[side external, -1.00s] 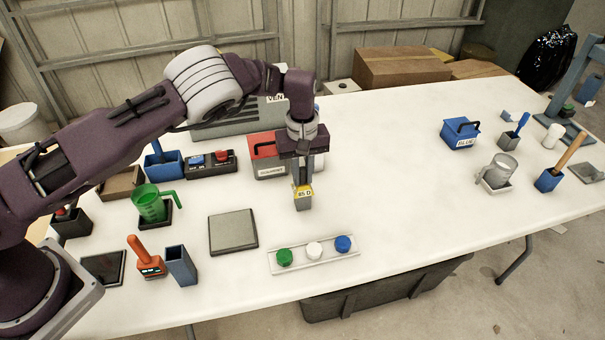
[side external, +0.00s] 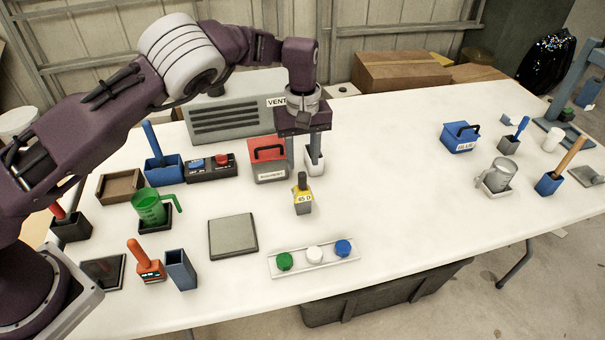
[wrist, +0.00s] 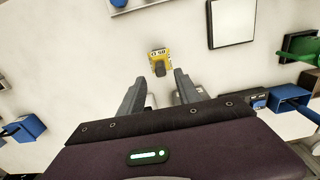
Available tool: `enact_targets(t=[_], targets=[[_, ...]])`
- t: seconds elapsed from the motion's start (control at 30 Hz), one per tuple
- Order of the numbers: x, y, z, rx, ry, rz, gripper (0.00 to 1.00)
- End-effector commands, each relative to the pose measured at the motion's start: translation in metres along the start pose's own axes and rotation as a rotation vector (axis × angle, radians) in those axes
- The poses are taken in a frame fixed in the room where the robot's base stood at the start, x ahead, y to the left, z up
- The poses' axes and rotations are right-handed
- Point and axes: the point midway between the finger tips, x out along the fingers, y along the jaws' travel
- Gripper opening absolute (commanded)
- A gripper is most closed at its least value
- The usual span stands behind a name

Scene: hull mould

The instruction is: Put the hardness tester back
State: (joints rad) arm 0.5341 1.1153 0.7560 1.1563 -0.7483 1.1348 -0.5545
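The hardness tester appears to be the small grey device with a yellow top labelled "45 D" and a dark knob (side external: 303,199). It stands upright on the bare white table, behind the strip of coloured caps. In the wrist view the tester (wrist: 158,55) lies just beyond my fingertips. My gripper (side external: 303,160) is above and behind the tester, pointing down, apart from it. In the wrist view my gripper (wrist: 160,83) has its two fingers spread with nothing between them.
A grey square plate (side external: 233,234) lies left of the tester. A tray with green, white and blue caps (side external: 318,266) is in front. A red box (side external: 268,170) and a white holder (side external: 315,167) stand behind. The table's right middle is clear.

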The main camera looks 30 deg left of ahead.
Motion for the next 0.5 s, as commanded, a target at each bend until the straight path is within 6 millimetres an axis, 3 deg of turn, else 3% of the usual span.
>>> enact_targets(t=[0.1, 0.2, 0.5], targets=[[-0.029, 0.000, -0.001, 0.000, 0.002, 0.002, 0.40], [-0.043, 0.000, -0.001, 0.000, 0.001, 0.001, 0.40], [-0.051, -0.001, 0.000, -0.001, 0.000, -0.002, 0.40]])
